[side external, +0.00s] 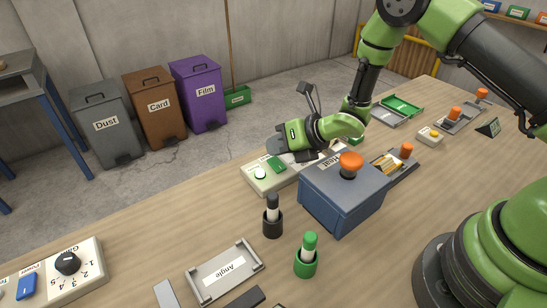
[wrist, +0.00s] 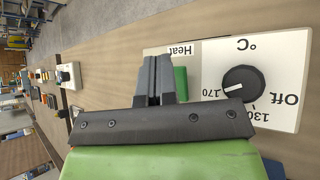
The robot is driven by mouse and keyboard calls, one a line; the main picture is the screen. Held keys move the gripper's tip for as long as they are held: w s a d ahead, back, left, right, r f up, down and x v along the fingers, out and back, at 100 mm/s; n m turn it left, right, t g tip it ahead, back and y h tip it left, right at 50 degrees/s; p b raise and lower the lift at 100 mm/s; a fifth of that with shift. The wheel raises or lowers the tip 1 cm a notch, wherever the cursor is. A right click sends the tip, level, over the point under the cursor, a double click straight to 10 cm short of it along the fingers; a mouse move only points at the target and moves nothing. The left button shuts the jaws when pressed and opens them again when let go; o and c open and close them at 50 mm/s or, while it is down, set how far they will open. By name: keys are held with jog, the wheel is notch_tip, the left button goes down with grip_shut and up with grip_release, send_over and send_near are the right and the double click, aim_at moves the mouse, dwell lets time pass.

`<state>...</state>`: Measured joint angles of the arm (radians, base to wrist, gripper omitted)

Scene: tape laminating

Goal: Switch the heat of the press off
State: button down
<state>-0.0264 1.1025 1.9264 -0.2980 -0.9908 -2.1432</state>
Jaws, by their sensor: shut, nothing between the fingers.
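In the wrist view a white panel (wrist: 211,62) carries a "Heat" label, a green switch (wrist: 181,80) and a black dial (wrist: 241,88) marked 170, 130 and Off. The dial's white pointer faces the 170 side. My gripper (wrist: 159,60) is shut and empty. Its dark fingers appear just left of the green switch; I cannot tell whether they touch it. The gripper body hides the panel's lower left part. In the side view my gripper (side external: 274,142) hangs over a white panel (side external: 254,184) with a green piece and a round light; no dial shows there.
A blue box (side external: 341,199) with an orange knob stands close beside the panel. Black (side external: 272,224) and green (side external: 306,263) holders with upright sticks stand in front.

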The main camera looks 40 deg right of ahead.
aim_at(280, 162)
jog(key=shift+w+f, duration=0.1)
jog(key=shift+f, duration=0.4)
dwell(0.6)
dwell(0.3)
jog(key=shift+r, duration=0.8)
jog(key=shift+s+r, duration=0.2)
jog(key=shift+r, duration=0.6)
jog(key=shift+s+r, duration=0.2)
jog(key=shift+r, duration=0.65)
jog(key=shift+s+r, duration=0.2)
jog(key=shift+r, duration=0.6)
